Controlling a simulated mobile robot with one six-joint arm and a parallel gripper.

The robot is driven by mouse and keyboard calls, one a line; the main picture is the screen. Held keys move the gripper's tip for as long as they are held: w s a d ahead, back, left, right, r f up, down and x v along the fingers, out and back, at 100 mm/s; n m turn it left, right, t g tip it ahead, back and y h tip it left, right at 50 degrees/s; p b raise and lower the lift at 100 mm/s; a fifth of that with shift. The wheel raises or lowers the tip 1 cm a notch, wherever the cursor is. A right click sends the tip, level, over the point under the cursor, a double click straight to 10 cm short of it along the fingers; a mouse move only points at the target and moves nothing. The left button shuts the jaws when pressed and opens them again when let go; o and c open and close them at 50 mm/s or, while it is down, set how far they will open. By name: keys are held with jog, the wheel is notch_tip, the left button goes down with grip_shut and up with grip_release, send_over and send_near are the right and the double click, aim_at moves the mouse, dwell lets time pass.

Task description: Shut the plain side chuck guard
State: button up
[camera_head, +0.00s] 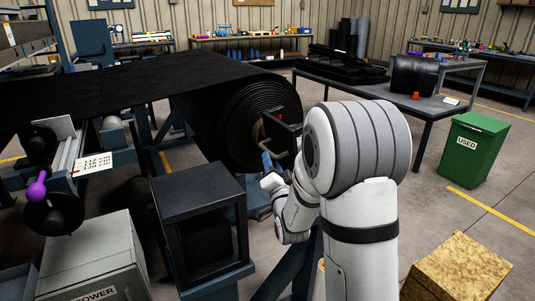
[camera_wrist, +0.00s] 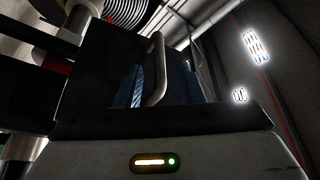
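The plain side chuck guard is a dark flat plate (camera_head: 284,131) at the end of the big black belt roll, with a grey bent handle (camera_head: 278,152). Whether the guard is open or shut is hard to tell. In the wrist view the dark plate (camera_wrist: 105,65) fills the middle left, and the bent handle (camera_wrist: 155,75) stands in front of it. My gripper (camera_head: 268,163) is at the handle in the head view. In the wrist view my gripper (camera_wrist: 166,85) seems open, with blue finger parts either side of the handle. Contact with the handle is unclear.
The belt roll (camera_head: 258,115) is just behind the guard. A black open-fronted box (camera_head: 203,186) and a grey power cabinet (camera_head: 95,258) stand at front left. A chipboard box (camera_head: 458,268) is at front right, a green bin (camera_head: 475,150) beyond it. Floor between is free.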

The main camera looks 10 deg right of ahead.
aim_at(268, 150)
jog(key=x, duration=0.5)
jog(key=shift+w, duration=0.1)
grip_shut()
dwell(0.4)
